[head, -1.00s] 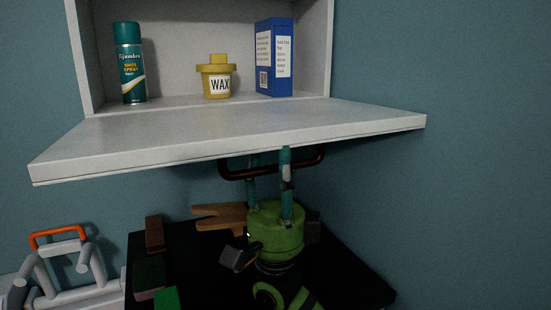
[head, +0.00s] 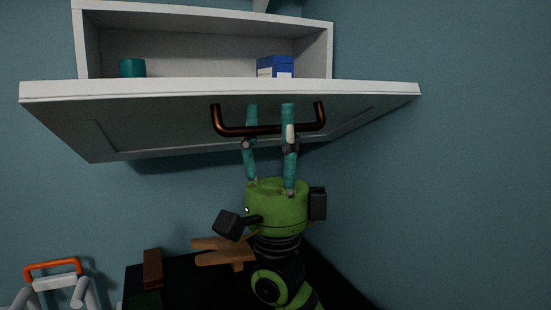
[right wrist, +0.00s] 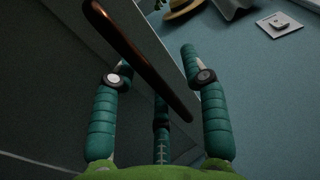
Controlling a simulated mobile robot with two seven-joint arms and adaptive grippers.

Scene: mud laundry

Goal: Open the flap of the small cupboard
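The small cupboard (head: 200,18) is white and on the wall. A dark copper bar handle (head: 270,130) is on that face. My right gripper (head: 270,108) is just below the flap with its teal fingers spread apart on either side of the handle's middle. In the right wrist view the handle (right wrist: 140,60) runs diagonally between the open fingers. I cannot tell whether they touch it. My left gripper is not in view.
A teal can (head: 132,68) and a blue box (head: 275,67) show inside the cupboard above the flap edge. Below are a black surface (head: 190,270), a wooden piece (head: 225,250), a brown block (head: 152,268) and a pale frame with an orange bar (head: 53,268).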

